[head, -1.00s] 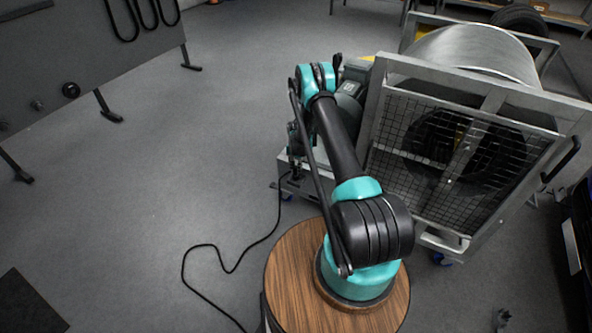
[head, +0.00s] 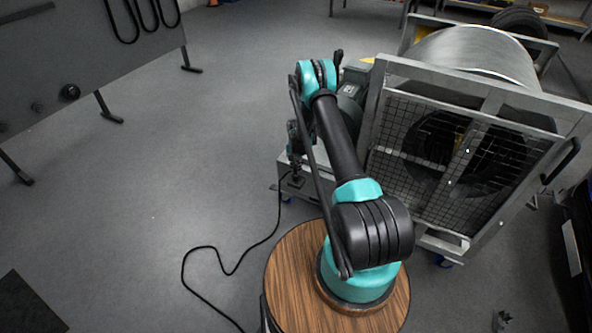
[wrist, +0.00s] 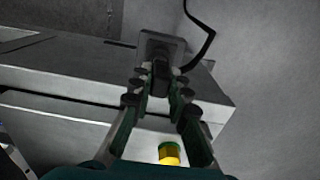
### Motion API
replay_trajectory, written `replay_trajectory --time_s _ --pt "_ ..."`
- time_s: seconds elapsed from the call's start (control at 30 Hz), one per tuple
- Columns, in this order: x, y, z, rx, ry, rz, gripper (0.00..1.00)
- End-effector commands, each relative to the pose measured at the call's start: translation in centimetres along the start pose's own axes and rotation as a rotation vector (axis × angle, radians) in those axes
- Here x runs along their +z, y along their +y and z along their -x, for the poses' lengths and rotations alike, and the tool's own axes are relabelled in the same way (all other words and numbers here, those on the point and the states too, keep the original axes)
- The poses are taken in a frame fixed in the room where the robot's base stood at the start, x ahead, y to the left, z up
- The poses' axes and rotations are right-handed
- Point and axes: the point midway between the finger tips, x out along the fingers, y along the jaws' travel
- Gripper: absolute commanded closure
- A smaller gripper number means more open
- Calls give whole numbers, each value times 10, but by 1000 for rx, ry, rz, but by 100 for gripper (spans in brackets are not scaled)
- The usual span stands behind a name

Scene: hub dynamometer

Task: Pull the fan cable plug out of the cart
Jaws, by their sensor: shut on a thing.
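The dark fan cable plug (wrist: 160,78) is between my fingertips in the wrist view. It is right at a square grey socket plate (wrist: 173,44) on the pale metal cart (wrist: 60,65). I cannot tell how deep it sits in the socket. My gripper (wrist: 160,88) is shut on the plug. In the head view my gripper (head: 295,165) is low over the left end of the cart (head: 325,163), and the plug is too small to make out. The black cable (head: 232,272) runs from there down to the floor.
A large metal frame with a mesh guard (head: 380,150) and a drum (head: 480,55) stands to the right of my arm. A dark panel on legs (head: 80,60) stands at the left. The grey floor (head: 180,170) between them is clear except for the cable.

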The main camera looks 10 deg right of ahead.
Motion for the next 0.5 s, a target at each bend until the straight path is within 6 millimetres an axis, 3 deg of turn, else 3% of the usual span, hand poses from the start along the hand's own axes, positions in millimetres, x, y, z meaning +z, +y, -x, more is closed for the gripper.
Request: replay_trajectory --time_s 0.5 --pt "0 0 24 0 0 0 100"
